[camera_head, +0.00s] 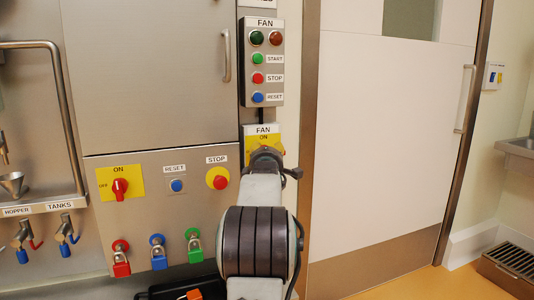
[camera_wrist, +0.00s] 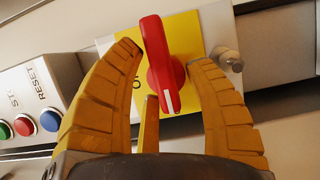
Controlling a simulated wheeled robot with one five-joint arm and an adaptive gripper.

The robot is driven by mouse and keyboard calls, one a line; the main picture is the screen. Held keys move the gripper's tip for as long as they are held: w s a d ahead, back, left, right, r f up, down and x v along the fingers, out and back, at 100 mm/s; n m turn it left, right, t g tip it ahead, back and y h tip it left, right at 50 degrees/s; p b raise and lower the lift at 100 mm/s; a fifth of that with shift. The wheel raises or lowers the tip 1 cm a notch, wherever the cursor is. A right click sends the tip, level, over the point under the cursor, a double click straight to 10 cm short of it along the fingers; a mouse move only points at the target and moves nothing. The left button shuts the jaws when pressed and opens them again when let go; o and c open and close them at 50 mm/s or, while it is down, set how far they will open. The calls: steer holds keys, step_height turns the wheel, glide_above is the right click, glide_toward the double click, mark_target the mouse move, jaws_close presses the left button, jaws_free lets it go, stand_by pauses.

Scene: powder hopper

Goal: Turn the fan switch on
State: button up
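The fan switch is a red lever knob (camera_wrist: 152,45) on a yellow plate (camera_wrist: 185,32) in the wrist view. Its white mark sits at the lower end of the lever, pointing down in the picture, away from the partly covered letter at the left. My gripper (camera_wrist: 165,57) is open, with one yellow finger left and one right of the knob and a gap on each side. A third finger shows below, close to the lever's lower end. In the head view the fan switch's yellow plate (camera_head: 249,149) shows under a FAN label; my gripper and arm hide the knob.
Above the switch is the FAN button box (camera_head: 264,88) with START, STOP and RESET; its edge also shows in the wrist view (camera_wrist: 30,108). A small metal fitting (camera_wrist: 230,60) stands by the right finger. Another red switch (camera_head: 120,188) is on the left panel.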

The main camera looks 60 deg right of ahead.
steer(key=shift+r, duration=0.15)
steer(key=c, duration=0.8)
steer(key=shift+r+m+g+y, duration=0.15)
steer(key=shift+m+y, duration=0.1)
steer(key=shift+m, duration=0.45)
steer(key=shift+r+m+g+y, duration=0.15)
steer(key=shift+m+y, duration=0.1)
steer(key=shift+m, duration=0.45)
steer(key=shift+f, duration=0.1)
steer(key=o, duration=0.8)
steer(key=shift+o, duration=0.8)
steer(key=shift+f, duration=0.2)
steer(key=v, duration=1.2)
